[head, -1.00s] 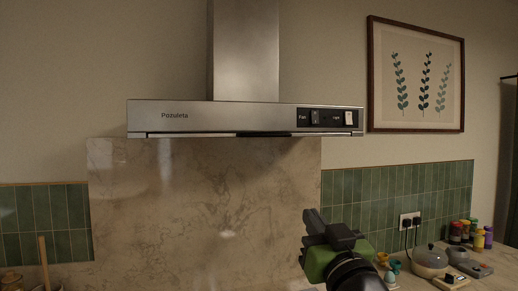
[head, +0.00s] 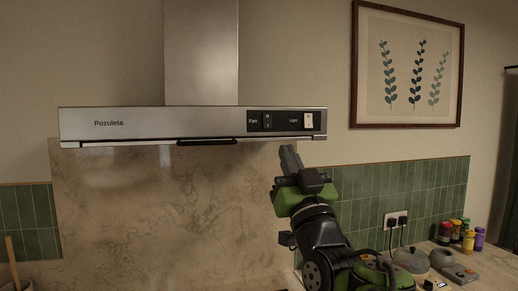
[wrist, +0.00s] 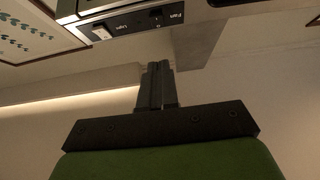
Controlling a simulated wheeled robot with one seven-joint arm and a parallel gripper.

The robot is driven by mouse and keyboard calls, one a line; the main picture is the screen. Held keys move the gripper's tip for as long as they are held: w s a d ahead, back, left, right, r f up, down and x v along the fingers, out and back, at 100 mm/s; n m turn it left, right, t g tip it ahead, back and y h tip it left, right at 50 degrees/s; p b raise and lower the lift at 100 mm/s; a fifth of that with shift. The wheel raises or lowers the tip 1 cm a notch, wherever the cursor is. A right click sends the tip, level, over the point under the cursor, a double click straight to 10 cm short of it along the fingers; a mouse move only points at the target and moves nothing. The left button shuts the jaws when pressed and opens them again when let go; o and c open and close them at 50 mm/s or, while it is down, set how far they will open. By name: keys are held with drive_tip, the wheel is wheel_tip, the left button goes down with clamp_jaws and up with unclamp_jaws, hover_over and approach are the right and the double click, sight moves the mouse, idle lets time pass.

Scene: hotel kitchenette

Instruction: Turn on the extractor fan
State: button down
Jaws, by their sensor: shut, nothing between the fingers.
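The steel extractor hood (head: 150,122) hangs on the wall, with a black control panel at the right of its front. The panel carries a dark rocker switch labelled Fan (head: 267,121) and a white rocker switch labelled Light (head: 308,121). In the wrist view the fan switch (wrist: 156,16) and the light switch (wrist: 102,33) show at the top, turned over. My gripper (head: 290,152) is shut and empty, pointing up just below the hood's lower edge, under the panel. Its fingers also show in the wrist view (wrist: 156,70), apart from the switches.
A framed plant picture (head: 408,65) hangs right of the hood. Below it are green tiles (head: 350,190) and a wall socket with black plugs (head: 396,221). A lidded pot (head: 410,259) and several coloured jars (head: 467,238) stand on the right counter. The space before the panel is clear.

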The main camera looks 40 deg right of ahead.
sight(267, 126)
drive_tip(key=p+x, duration=0.1)
drive_tip(key=x, duration=0.2)
drive_tip(key=f+p+x, duration=0.1)
drive_tip(key=p+x, duration=0.1)
drive_tip(key=x, duration=0.1)
drive_tip(key=w+p+x, duration=0.1)
drive_tip(key=x, duration=0.2)
drive_tip(key=shift+w+d+f+p, duration=0.15)
drive_tip(key=shift+w+d+p, duration=0.1)
drive_tip(key=shift+d+p, duration=0.15)
drive_tip(key=shift+w+d+f, duration=0.15)
drive_tip(key=shift+w, duration=0.2)
drive_tip(key=shift+s, duration=0.1)
drive_tip(key=shift+f+b, duration=0.2)
drive_tip(key=shift+b, duration=0.2)
drive_tip(key=shift+w+d, duration=0.1)
drive_tip(key=shift+w, duration=0.2)
